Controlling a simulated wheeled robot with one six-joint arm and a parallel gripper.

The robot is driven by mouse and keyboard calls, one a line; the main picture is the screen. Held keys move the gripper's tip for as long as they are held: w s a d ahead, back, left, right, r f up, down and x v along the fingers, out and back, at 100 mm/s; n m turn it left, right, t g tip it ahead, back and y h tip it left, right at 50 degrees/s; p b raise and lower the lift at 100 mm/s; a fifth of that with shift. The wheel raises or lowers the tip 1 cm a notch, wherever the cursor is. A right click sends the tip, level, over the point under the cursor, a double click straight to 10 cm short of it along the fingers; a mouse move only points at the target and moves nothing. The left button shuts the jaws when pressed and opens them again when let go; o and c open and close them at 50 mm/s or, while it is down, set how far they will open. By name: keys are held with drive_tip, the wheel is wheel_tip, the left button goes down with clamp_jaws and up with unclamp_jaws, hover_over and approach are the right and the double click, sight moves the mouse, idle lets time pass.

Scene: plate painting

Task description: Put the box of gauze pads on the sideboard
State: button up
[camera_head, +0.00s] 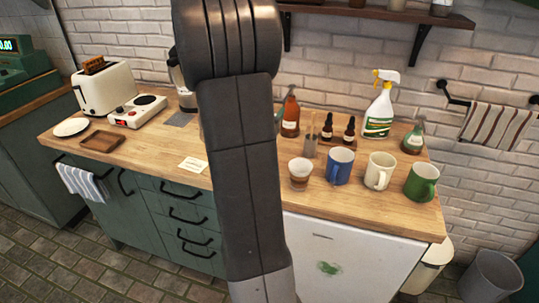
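I see no box of gauze pads in this view. A long green cabinet with a wooden top (226,201) runs along the brick wall; I cannot tell if it is the sideboard. A small flat cream card (193,164) with faint writing lies near its front edge. My dark grey arm stands upright across the middle of the view and hides part of the top behind it. My gripper is out of the picture, so I see nothing of its fingers.
A toaster (105,89), a hot plate (138,111), a wooden tray (102,141) and a white plate (71,127) stand at left. Several mugs, including a green one (421,182), a spray bottle (379,106) and brown bottles crowd the right. Bins (490,277) stand at lower right.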

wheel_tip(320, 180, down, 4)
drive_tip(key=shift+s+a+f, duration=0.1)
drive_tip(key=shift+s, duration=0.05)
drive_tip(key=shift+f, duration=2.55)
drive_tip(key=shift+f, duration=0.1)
